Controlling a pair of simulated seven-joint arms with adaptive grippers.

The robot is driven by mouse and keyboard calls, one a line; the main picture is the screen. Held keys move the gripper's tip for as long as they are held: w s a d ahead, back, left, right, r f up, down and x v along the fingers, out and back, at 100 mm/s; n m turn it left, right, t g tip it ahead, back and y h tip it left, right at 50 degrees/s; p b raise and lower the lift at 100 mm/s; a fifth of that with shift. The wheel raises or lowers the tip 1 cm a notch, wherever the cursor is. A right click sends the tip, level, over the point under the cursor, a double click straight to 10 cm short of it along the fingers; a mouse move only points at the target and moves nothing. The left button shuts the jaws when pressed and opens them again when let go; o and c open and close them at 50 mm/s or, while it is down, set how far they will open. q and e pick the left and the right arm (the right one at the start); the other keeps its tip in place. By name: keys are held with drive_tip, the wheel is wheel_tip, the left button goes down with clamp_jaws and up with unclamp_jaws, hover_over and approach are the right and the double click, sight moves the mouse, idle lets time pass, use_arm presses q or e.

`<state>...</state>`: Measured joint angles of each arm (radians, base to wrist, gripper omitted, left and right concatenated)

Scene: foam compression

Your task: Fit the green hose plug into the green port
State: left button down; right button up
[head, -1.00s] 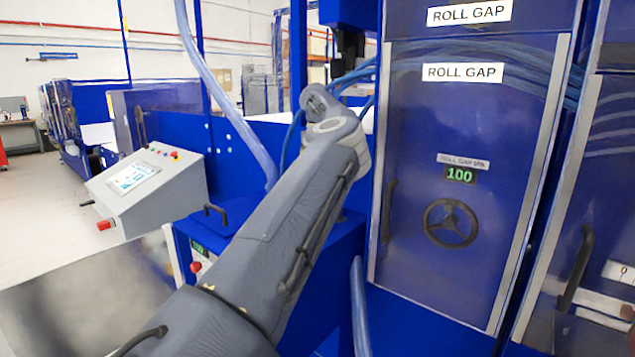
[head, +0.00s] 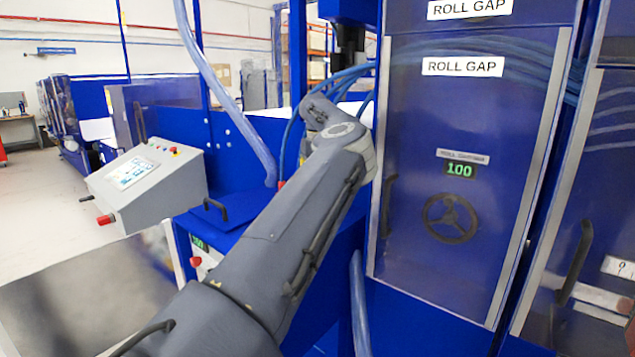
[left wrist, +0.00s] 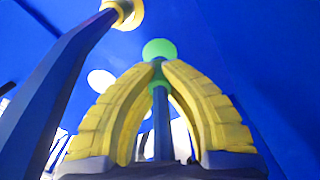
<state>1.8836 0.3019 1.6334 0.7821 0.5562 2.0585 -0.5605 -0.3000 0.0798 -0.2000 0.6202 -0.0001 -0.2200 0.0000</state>
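In the left wrist view, my left gripper (left wrist: 159,70) has its two yellow ridged fingers closed together at the tips around a green piece, the green hose plug (left wrist: 159,88). A blue hose (left wrist: 162,135) runs from the plug back between the fingers toward the camera. A round green disc, seemingly the green port (left wrist: 159,48), shows just beyond the fingertips, in line with the plug. I cannot tell whether plug and port touch. In the head view, the grey arm hides my left gripper, the plug and the port. My right gripper is in neither view.
In the left wrist view, a yellow ring (left wrist: 126,12) with a thick blue hose (left wrist: 55,95) stands at upper left, and a white disc (left wrist: 101,80) is on the blue surface. The head view shows a control panel (head: 150,183), a hanging hose (head: 222,95) and roll gap doors (head: 460,170).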

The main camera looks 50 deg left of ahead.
use_arm(q)
drive_tip(key=shift+f, duration=1.85)
drive_tip(key=c, duration=1.5)
unclamp_jaws()
drive_tip(key=shift+r, duration=0.1)
wheel_tip(320, 180, up, 12)
drive_tip(key=shift+f, duration=0.1)
